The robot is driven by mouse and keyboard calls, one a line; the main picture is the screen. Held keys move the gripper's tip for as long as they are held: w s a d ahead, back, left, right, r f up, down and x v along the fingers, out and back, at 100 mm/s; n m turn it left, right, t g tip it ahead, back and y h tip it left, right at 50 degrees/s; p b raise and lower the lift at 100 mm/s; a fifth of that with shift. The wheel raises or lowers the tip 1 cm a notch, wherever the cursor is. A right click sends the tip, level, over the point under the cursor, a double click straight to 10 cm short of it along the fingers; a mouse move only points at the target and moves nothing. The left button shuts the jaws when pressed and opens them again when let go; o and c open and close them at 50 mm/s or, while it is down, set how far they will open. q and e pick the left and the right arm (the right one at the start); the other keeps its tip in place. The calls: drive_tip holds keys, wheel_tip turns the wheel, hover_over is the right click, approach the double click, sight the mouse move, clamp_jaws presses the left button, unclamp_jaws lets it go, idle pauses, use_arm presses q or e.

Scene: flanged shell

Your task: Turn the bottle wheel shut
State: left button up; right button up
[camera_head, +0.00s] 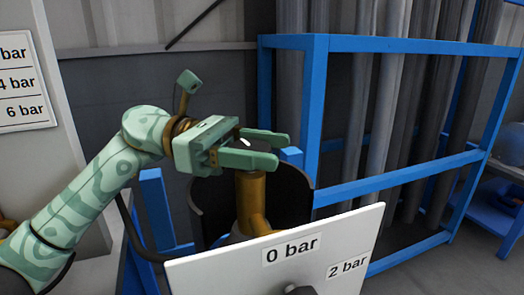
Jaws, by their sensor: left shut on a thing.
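My left gripper (282,149) is above the brass-coloured bottle neck (251,200), with its green fingers pointing right. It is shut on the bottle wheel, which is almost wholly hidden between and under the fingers. A small white bit (245,142) shows between the fingers; I cannot tell if it is part of the wheel. The brass neck rises inside a dark, open-fronted curved shell (291,190). How far the wheel is turned cannot be seen. My right gripper is not in view.
A white board (225,272) marked 0 bar and 2 bar stands in front, hiding the lower bottle. A dark knob (300,290) shows at its bottom edge. A blue frame (313,105) stands right, with grey pipes (385,110) behind. Another bar sign (18,80) hangs left.

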sight(262, 147)
use_arm(q)
drive_tip(key=o, duration=1)
wheel_tip(262, 147, up, 3)
drive_tip(key=shift+r+p, duration=0.2)
drive_tip(key=shift+p, duration=0.35)
drive_tip(key=s+r+p, duration=0.2)
drive_tip(key=s+r, duration=0.1)
drive_tip(key=s, duration=0.1)
drive_tip(key=s+r+p, duration=0.2)
drive_tip(key=s+r, duration=0.1)
drive_tip(key=s, duration=0.2)
drive_tip(key=s+r+p, duration=0.2)
drive_tip(key=s+r, duration=0.1)
drive_tip(key=s, duration=0.2)
drive_tip(key=shift+a+r, duration=0.25)
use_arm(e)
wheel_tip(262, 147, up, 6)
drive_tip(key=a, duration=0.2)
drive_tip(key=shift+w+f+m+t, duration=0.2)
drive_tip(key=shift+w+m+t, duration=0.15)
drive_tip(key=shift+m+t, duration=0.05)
